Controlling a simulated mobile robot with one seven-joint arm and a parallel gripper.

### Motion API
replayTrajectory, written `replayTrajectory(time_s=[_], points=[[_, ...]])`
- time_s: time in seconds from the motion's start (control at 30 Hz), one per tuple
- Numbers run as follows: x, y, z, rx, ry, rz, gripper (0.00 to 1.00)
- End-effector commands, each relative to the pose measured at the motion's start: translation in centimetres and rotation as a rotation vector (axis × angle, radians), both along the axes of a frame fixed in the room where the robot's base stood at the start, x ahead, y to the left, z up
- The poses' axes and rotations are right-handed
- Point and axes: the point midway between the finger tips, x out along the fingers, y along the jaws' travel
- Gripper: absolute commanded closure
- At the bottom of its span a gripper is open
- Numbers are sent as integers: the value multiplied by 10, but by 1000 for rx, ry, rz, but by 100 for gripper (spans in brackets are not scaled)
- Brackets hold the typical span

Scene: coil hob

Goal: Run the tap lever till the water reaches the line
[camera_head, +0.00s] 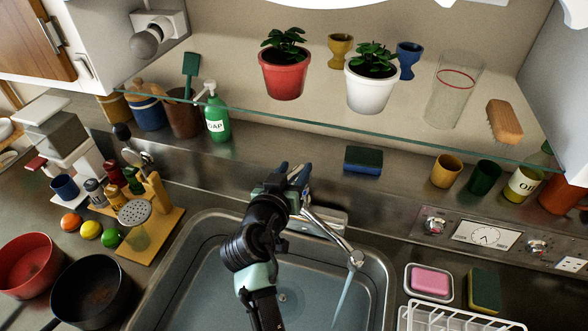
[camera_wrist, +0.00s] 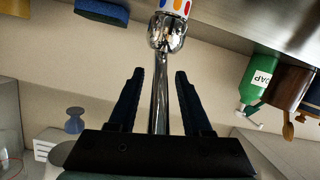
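The chrome tap spout (camera_head: 330,232) reaches over the sink (camera_head: 208,232), and a thin stream of water (camera_head: 342,298) falls from its end. The sink floor looks bluish; I cannot tell the water level or make out a line in the sink. My gripper (camera_head: 294,172) is at the tap, behind the sink, and hides most of the tap body. In the wrist view my gripper (camera_wrist: 157,74) is open, with a chrome rod (camera_wrist: 160,98) between its fingers, apart from both. Above the rod is a chrome fitting (camera_wrist: 167,33) with a white, colour-dotted part (camera_wrist: 176,6).
A glass shelf (camera_head: 330,136) above holds two potted plants, egg cups, a brush (camera_head: 504,121) and a clear glass with a red line (camera_head: 453,92). A blue-green sponge (camera_head: 363,160) lies behind the tap. Pans and a spice rack stand left; a dish rack (camera_head: 455,318) is right.

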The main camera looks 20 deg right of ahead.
Motion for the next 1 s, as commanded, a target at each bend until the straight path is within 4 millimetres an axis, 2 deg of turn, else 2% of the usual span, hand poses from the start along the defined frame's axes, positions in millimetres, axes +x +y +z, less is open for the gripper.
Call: replayTrajectory(time_s=[0.3, 0.47, 1.0], points=[[-1, 0, 0, 1, 1, 0, 48], [-9, 6, 1, 0, 0, 0, 48], [-82, 57, 25, 1, -1, 2, 48]])
